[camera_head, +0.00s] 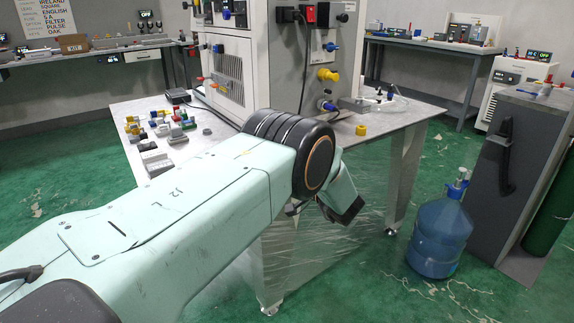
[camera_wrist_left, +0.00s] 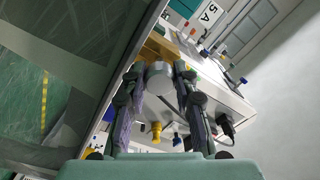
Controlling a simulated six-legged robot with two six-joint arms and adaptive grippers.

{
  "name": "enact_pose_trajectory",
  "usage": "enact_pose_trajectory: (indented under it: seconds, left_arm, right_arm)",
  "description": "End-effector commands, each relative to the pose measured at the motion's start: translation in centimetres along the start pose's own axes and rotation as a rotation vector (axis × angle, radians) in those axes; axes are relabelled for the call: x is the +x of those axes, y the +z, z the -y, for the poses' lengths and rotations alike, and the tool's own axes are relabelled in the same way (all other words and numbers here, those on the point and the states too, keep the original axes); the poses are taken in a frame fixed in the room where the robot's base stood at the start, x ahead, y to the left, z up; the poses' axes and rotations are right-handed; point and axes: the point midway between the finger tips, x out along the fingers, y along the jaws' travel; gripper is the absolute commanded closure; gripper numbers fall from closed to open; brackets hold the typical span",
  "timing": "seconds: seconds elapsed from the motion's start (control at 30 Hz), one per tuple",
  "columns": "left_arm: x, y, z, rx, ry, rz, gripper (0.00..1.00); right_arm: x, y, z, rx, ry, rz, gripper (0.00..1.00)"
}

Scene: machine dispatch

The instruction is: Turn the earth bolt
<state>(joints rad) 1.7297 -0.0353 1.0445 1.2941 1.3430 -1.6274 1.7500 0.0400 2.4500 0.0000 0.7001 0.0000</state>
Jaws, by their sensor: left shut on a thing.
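My left arm reaches in from the left in the head view, its wrist at the table's front edge. Part of my left gripper (camera_head: 345,210) shows past the wrist, pointing down; its fingertips are hidden there. In the left wrist view my left gripper (camera_wrist_left: 158,75) is shut, its two fingers on either side of a pale grey rounded piece (camera_wrist_left: 160,78). I cannot tell for sure that this piece is the earth bolt. The white machine (camera_head: 228,75) stands on the table with a yellow knob (camera_head: 327,74) and a blue knob (camera_head: 325,106). My right gripper is not in view.
The metal table (camera_head: 390,122) holds several small coloured parts (camera_head: 160,122) at left and a yellow ring (camera_head: 361,130) near its right edge. A blue water bottle (camera_head: 440,240) and a grey cabinet (camera_head: 530,180) stand on the floor at right.

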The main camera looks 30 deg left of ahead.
Motion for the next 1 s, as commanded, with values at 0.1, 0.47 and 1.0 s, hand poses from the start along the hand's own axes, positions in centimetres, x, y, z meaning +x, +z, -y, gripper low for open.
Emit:
enact_pose_trajectory:
  seconds: [0.1,0.47,1.0]
  left_arm:
    - [0.15,-0.35,0.29,0.085,-0.005,-0.004,1.00]
    - [0.14,-0.41,0.29,0.275,-0.005,-0.005,1.00]
    - [0.13,-0.49,0.30,0.329,-0.005,-0.006,1.00]
  right_arm:
    - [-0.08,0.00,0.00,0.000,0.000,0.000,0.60]
    - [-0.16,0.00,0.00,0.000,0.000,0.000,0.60]
    - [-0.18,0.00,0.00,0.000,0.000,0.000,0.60]
